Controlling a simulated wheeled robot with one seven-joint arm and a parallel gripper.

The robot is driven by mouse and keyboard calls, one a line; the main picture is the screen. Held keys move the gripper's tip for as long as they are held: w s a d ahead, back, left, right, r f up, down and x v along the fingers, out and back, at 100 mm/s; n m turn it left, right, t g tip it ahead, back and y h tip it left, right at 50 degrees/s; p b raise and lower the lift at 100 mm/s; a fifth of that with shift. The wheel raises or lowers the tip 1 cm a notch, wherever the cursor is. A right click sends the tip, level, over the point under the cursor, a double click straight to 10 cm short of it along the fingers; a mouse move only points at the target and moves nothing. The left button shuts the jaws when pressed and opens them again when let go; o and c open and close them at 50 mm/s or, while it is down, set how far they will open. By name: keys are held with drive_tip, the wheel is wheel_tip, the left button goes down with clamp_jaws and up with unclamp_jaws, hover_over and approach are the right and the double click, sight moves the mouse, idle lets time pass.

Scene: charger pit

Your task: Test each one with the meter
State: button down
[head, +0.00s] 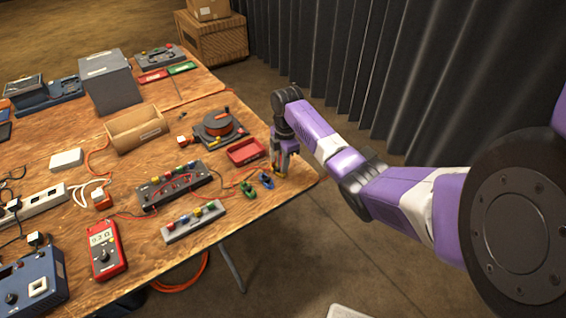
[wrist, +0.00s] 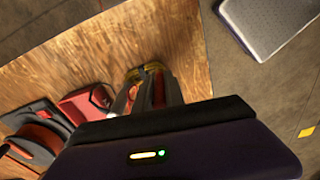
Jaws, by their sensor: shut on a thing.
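The red meter (head: 105,249) lies at the near left of the table, with a lit display whose digits I cannot read surely. A dark strip (head: 173,188) with coloured parts and red leads is behind it. A grey strip (head: 194,223) holds several coloured pieces. A green piece (head: 248,188) and a blue piece (head: 266,181) lie loose near the right edge. My gripper (head: 280,169) points down at the table's right corner, shut on a small yellow piece (head: 280,175). The wrist view shows yellow at the fingertips (wrist: 147,74); the grip itself is partly hidden.
The table's right edge is close to my gripper.

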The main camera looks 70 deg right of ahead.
drive_tip(key=shift+f, duration=0.3)
idle(0.8)
drive_tip(key=c, duration=1)
unclamp_jaws()
drive_tip(key=shift+r, duration=0.15)
drive_tip(key=shift+r+p, duration=3.55)
drive_tip(key=shift+r, duration=0.1)
